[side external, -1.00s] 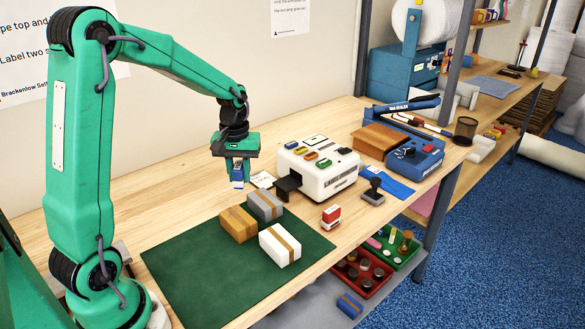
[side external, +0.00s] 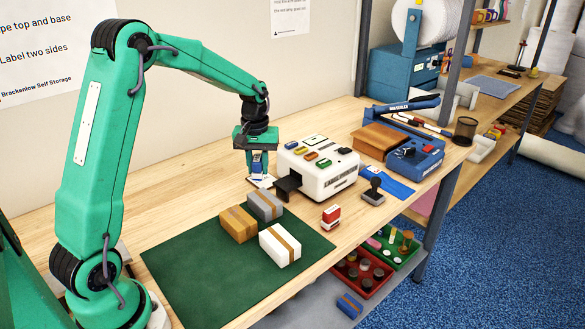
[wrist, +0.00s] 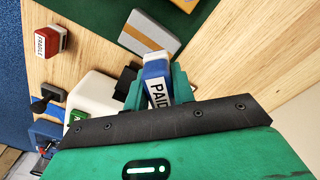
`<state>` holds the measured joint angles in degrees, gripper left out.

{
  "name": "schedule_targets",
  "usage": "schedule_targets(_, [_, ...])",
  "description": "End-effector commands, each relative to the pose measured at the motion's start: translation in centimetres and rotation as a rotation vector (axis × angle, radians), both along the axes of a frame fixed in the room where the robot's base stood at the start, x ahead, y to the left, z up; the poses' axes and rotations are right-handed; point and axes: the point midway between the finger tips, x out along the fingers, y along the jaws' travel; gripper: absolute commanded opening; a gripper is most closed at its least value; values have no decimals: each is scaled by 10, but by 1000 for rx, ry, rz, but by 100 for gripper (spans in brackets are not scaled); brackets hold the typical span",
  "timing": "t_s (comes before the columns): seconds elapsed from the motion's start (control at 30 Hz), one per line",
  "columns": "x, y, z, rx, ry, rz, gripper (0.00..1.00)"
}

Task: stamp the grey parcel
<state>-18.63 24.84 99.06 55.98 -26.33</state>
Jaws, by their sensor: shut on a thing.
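The grey parcel (side external: 265,206) with a tan tape strip lies at the back of the green mat (side external: 200,270); part of it shows in the wrist view (wrist: 138,38). My gripper (side external: 260,172) is shut on a blue and white stamp (wrist: 156,80) marked PAID. It holds the stamp behind the grey parcel, next to the white label machine, above a white label. The stamp is apart from the parcel. Whether it touches the label cannot be told.
A brown parcel (side external: 239,225) and a white parcel (side external: 280,245) share the mat. A red stamp (side external: 331,218), marked FRAGILE in the wrist view, and a dark-handled stamp (side external: 373,192) stand to the right. The white label machine (side external: 318,175) is close beside my gripper.

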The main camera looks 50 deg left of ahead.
Motion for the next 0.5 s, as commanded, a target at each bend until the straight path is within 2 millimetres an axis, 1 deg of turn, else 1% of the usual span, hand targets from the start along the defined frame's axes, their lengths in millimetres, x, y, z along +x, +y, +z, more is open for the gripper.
schedule_targets(0.5, [0, 0, -38, 0, 1, 0, 10])
